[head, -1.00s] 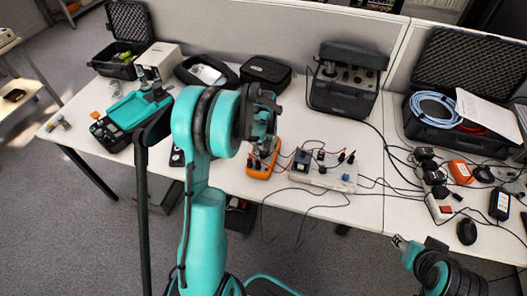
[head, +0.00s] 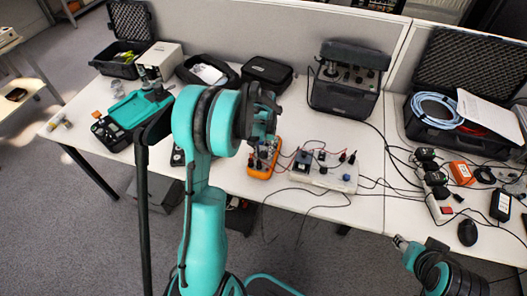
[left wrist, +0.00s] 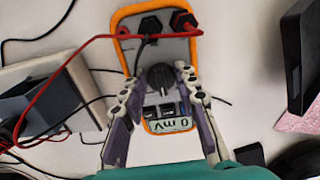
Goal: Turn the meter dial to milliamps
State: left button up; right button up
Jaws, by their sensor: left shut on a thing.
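The orange-edged meter (head: 262,158) lies on the table, below the end of my left arm in the head view. In the left wrist view the meter (left wrist: 128,22) has a black dial (left wrist: 160,76) in its middle and a display (left wrist: 168,125) reading "0 mV". My right gripper (head: 400,243) shows only in part at the lower right of the head view, away from the meter.
Red and black leads (left wrist: 85,42) run from the meter's sockets. A white board with blocks (head: 330,178) stands close to the meter's right. A dark instrument (head: 345,85) and open case (head: 445,130) are behind. Cables clutter the right table.

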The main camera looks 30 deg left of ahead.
aim_at(263, 153)
dwell(0.3)
pick_arm(q)
jog(key=o, duration=1.2)
jog(key=shift+c, duration=0.2)
notch_tip(263, 153, up, 12)
